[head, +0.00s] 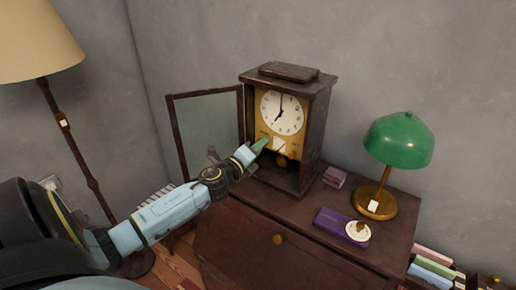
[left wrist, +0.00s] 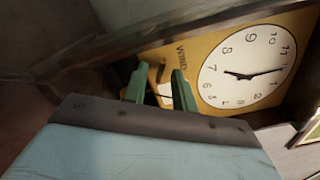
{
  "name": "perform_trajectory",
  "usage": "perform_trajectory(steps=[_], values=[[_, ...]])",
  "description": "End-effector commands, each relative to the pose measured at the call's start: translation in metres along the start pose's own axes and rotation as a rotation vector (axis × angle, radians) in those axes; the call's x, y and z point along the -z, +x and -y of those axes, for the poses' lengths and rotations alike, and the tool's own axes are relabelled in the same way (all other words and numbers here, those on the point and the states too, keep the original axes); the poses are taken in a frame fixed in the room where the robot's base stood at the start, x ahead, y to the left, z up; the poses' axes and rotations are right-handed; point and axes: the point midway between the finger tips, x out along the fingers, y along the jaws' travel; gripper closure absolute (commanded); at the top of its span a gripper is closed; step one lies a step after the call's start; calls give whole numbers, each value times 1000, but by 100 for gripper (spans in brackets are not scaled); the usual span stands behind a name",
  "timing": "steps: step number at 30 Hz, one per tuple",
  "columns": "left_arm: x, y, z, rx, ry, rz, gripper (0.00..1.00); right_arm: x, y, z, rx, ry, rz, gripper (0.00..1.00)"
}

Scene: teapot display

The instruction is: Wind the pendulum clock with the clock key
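The pendulum clock (head: 308,120) is a dark wooden case on the cabinet, with a white dial (head: 282,112) and a brass panel. Its glass door (head: 208,130) stands open to the left. My left gripper (head: 260,145) has its green fingers at the brass panel below the dial. In the left wrist view the fingers (left wrist: 161,76) are apart, close to the panel by the lettering "WIND". A small dark part shows between them; I cannot tell whether it is the key or the winding point. The pendulum bob (head: 282,160) hangs below. My right gripper is out of view.
On the cabinet (head: 395,240) are a green-shaded lamp (head: 398,140), a purple box (head: 335,221), a round white piece with brass on it (head: 357,231) and a small dark reddish box (head: 334,177). A floor lamp (head: 36,45) stands left. Books (head: 432,268) are at lower right.

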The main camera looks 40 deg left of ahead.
Motion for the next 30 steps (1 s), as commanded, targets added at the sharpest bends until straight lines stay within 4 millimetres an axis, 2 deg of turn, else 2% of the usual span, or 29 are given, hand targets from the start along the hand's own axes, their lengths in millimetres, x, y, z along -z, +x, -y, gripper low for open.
perform_trajectory(steps=[7, 11, 30], values=[[1, -2, -1, -1, 0, -1, 73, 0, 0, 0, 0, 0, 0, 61], [1, -13, -2, -2, 0, -2, 73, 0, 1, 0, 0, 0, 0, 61], [2, -117, -2, -2, -2, -2, 73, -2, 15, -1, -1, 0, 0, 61]])
